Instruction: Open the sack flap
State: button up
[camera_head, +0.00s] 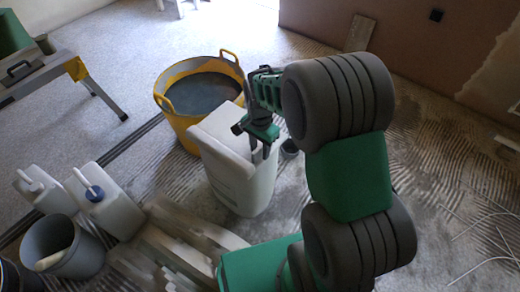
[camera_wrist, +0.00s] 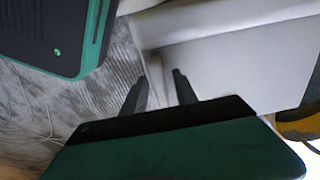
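A tall white sack-like block (camera_head: 237,175) stands upright on the floor in the middle of the head view. Its pale top slopes towards the camera, and I cannot make out a separate flap there. My gripper (camera_head: 259,152) points down at its upper right edge. In the wrist view the white surface (camera_wrist: 240,65) fills the upper right, with a greyer, shaded face below a pale edge.
A yellow tub (camera_head: 175,117) with dark contents stands right behind the white block. Two white jugs (camera_head: 108,205) and a grey bucket (camera_head: 72,255) stand at the lower left. Pale boards (camera_head: 180,245) lie in front. Ridged floor is fairly clear at right.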

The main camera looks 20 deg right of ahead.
jog(key=shift+c, duration=0.5)
grip_shut()
dwell(0.8)
